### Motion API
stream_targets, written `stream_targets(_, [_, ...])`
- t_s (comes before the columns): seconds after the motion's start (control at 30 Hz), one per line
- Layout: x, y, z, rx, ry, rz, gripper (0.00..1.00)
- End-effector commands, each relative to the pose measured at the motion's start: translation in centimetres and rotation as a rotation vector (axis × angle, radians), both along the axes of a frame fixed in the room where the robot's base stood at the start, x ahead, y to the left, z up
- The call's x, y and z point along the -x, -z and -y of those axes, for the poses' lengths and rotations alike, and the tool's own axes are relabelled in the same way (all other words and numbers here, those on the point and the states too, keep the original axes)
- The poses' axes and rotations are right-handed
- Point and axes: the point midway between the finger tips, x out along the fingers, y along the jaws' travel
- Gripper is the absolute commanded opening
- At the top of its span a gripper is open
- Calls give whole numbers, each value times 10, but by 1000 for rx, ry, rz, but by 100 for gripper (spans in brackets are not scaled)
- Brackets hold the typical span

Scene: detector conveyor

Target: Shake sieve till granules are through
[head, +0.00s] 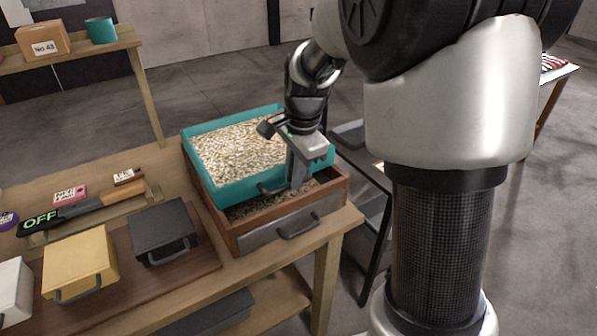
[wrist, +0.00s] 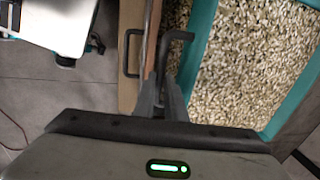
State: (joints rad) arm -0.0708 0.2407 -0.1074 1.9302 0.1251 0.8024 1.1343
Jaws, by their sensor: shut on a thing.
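The sieve (head: 230,190) is a teal-rimmed square frame full of pale granules (head: 238,150). It sits on top of a wooden drawer box (head: 225,232), slightly askew, at the table's right end. Darker material shows in the box below its front edge. My gripper (head: 293,186) is shut on the sieve's dark handle at its front side. In the wrist view, the fingers (wrist: 165,95) close around the handle (wrist: 177,42), and the teal rim (wrist: 197,45) and granules (wrist: 250,65) lie to the right. The sieve's mesh is hidden under the granules.
On the table stand a dark lidded box (head: 160,230), a yellow one (head: 80,262) and a white one (head: 12,290). A bar with a green OFF sign (head: 40,219) lies behind them. A shelf at back left holds a cardboard box (head: 42,38) and teal cup (head: 101,30).

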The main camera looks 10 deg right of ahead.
Motion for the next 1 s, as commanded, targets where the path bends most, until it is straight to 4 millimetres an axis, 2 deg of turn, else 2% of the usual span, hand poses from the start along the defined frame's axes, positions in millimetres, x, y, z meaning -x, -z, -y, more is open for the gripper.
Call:
stream_targets(0.03, [-8, -3, -3, 1, -2, -1, 0])
stream_targets(0.13, [-17, -2, -5, 1, -1, 1, 0])
stream_targets(0.43, [-21, -1, -7, -1, 0, 9, 0])
stream_targets(0.47, [-21, -1, -7, -1, 0, 9, 16])
stream_targets(0.53, [-20, -1, -7, -1, 0, 8, 28])
stream_targets(0.57, [-20, -1, -7, -2, 0, 8, 29])
stream_targets(0.87, [-18, -2, -6, 0, 0, 3, 29])
stream_targets(1.0, [-17, -15, -5, 0, 0, 5, 29])
